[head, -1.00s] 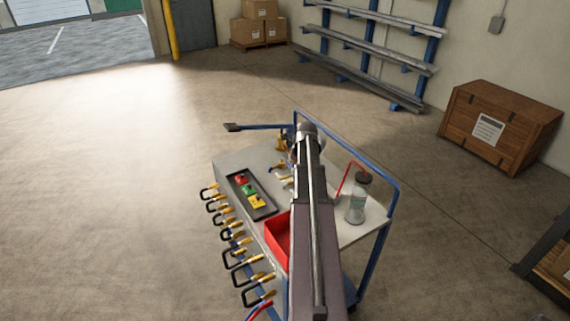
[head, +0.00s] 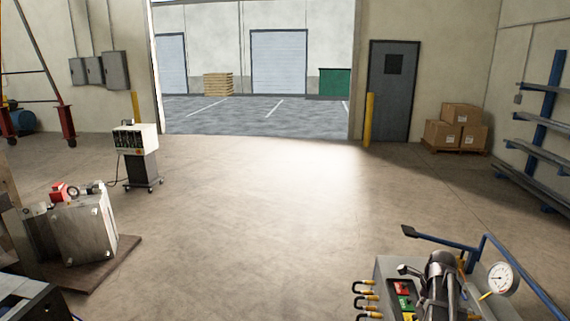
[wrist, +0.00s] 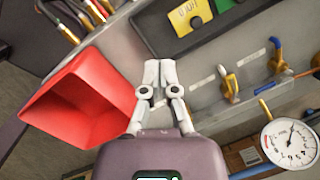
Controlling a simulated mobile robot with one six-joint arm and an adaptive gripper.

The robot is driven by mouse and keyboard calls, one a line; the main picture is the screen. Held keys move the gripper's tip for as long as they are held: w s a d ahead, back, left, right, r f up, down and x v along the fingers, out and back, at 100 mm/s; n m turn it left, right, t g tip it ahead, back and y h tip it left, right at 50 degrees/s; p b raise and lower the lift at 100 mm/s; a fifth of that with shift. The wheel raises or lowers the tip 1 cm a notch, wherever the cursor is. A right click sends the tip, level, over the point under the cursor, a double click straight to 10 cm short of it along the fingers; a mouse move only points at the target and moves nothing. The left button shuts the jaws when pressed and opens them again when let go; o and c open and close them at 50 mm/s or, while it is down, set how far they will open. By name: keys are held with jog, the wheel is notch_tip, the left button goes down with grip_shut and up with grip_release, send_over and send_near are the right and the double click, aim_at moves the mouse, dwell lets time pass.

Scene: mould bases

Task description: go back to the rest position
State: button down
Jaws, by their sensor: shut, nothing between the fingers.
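My gripper (wrist: 160,78) shows in the wrist view with its two pale fingers together and nothing between them. It hangs over the grey top of a tool cart (wrist: 135,45). A red bin (wrist: 85,100) lies to its left. A dark tray (wrist: 230,20) with a yellow piece (wrist: 189,14) lies above it in the picture. In the head view my arm reaches over the cart (head: 388,268) at the lower right, and my gripper cannot be made out there.
A dial gauge (wrist: 290,143) is at the wrist view's lower right, near brass valves (wrist: 228,84). In the head view, a metal mould block (head: 85,230) stands at left, with a wheeled unit (head: 138,150) behind. The middle floor is clear up to the open doorway.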

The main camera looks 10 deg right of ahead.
jog(key=s+a+n+g, duration=0.1)
jog(key=s+a+n, duration=0.2)
jog(key=a+n, duration=1)
jog(key=s+a+n+g, duration=0.1)
jog(key=s+a+n, duration=0.2)
jog(key=a+n, duration=1)
jog(key=shift+s+a+n, duration=0.3)
jog(key=shift+s+a, duration=0.1)
jog(key=shift+a, duration=4.25)
jog(key=shift+f, duration=0.1)
